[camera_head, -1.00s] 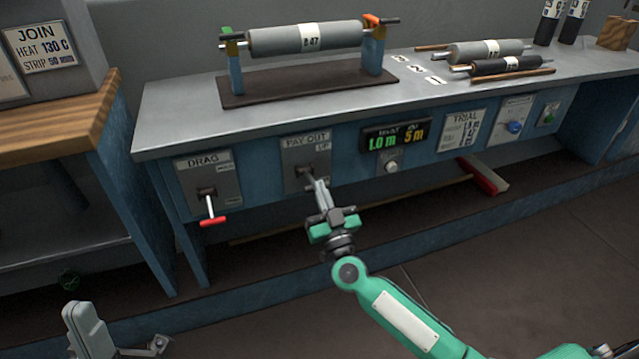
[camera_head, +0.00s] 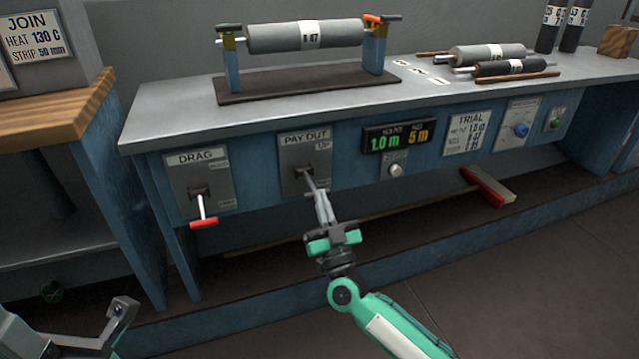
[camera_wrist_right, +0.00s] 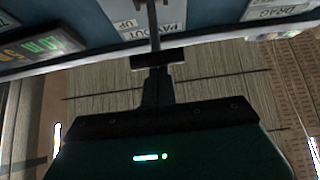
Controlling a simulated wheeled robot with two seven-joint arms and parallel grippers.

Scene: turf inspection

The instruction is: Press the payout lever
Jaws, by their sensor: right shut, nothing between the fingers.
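The PAY OUT plate (camera_head: 300,155) is on the blue bench front in the head view. Its payout lever (camera_head: 310,181) slants down and outward from a dark slot. My right gripper (camera_head: 320,196) is shut and empty, with its fingertips at the lever's lower end; whether they touch is unclear. In the right wrist view, a dark shaft (camera_wrist_right: 154,28) runs down from the PAY OUT plate (camera_wrist_right: 172,14) to a dark crossbar in front of the gripper body. Grey parts of my left arm show at the lower left; its jaw opening cannot be made out.
The DRAG lever (camera_head: 203,222), with a red handle, hangs left of the payout lever. A display (camera_head: 396,137) reads 1.0 m and 5 m, with a round knob (camera_head: 395,170) below. A roll (camera_head: 275,37) sits on a stand above. A red-headed broom (camera_head: 488,186) lies under the bench.

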